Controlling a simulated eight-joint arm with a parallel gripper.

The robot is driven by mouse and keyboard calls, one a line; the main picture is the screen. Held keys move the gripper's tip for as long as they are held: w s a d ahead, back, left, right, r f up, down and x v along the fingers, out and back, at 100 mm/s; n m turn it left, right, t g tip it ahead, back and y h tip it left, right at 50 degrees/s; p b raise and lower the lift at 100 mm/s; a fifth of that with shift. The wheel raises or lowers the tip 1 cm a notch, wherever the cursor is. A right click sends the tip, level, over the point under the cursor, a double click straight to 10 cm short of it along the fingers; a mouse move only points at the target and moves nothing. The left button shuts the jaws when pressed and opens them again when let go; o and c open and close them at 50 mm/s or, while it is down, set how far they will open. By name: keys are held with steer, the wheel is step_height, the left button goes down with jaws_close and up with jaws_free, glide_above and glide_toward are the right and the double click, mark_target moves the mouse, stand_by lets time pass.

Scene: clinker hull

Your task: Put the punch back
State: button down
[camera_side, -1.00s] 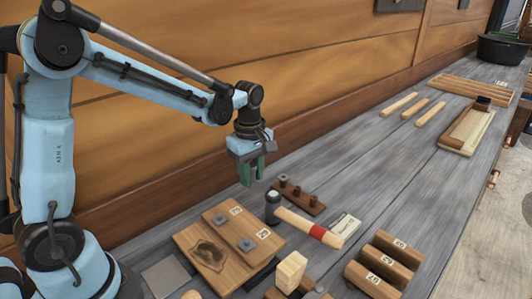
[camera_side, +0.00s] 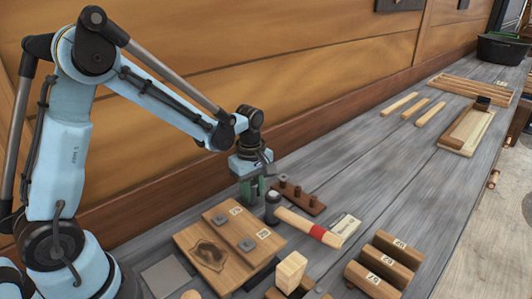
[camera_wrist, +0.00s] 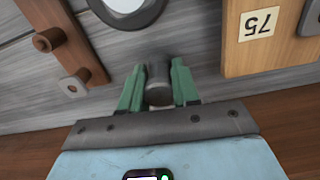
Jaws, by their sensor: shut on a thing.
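My gripper (camera_side: 252,192) is low over the bench, behind the hammer head and left of the dark brown rack. In the wrist view its green fingers (camera_wrist: 158,84) are shut on a short grey cylinder, seen end-on, which I take to be the punch (camera_wrist: 158,90). In the side view the fingers hide it, so its lower end and its gap to the bench cannot be told. The rack (camera_side: 312,207) carries several upright brown pegs. In the wrist view the rack (camera_wrist: 62,50) lies to the left, with a grey holed piece (camera_wrist: 72,86) at its near end.
The hammer (camera_side: 300,222), with a red band, lies close in front of my gripper. A wooden board (camera_side: 220,225) with square grey pieces stands at the left. Numbered wooden blocks (camera_side: 385,262) lie at the front right. Bare bench (camera_side: 370,165) stretches beyond the rack.

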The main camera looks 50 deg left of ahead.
steer(key=shift+f, duration=0.4)
steer(key=c, duration=0.8)
jaws_free()
steer(key=shift+o, duration=0.2)
steer(key=shift+r, duration=4)
